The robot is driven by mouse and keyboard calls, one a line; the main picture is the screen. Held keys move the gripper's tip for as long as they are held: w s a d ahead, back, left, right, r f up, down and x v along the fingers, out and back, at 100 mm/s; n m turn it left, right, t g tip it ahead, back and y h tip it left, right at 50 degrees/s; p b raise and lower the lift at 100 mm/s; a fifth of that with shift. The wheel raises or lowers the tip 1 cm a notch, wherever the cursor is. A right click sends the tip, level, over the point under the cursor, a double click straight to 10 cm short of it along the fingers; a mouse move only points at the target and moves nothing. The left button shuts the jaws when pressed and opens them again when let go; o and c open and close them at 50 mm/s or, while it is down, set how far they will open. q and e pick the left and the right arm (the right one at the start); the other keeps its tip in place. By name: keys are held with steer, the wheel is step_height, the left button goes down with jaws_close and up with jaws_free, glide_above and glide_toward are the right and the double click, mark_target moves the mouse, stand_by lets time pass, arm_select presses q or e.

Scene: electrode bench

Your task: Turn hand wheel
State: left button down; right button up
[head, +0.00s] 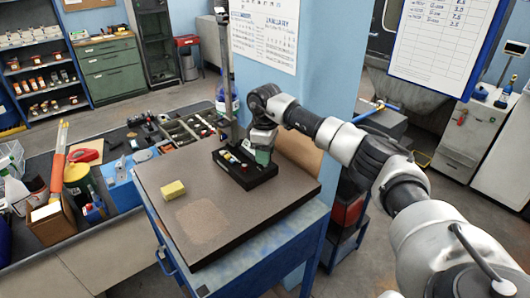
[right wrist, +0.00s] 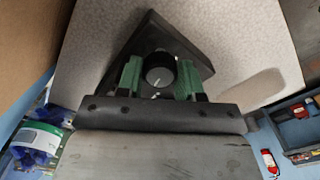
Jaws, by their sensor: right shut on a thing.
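A black round knob with a white mark, which I take for the hand wheel (right wrist: 158,71), shows in the right wrist view. It sits between the two green fingers of my right gripper (right wrist: 160,80), which is shut on it. Behind it is a dark angular base (right wrist: 165,36). In the head view my right gripper (head: 262,153) is low over a black open box (head: 262,175) at the back of the bench top. The wheel is hidden there by the gripper. My left gripper is in neither view.
The bench top (head: 240,215) is mostly clear, with a yellow sponge (head: 173,190) at its left. A blue pillar (head: 320,85) stands just behind the bench. A cluttered counter with an orange tube (head: 61,150) is at the left.

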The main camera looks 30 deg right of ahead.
steer(key=shift+r, duration=0.15)
steer(key=o, duration=0.9)
steer(key=shift+s, duration=0.1)
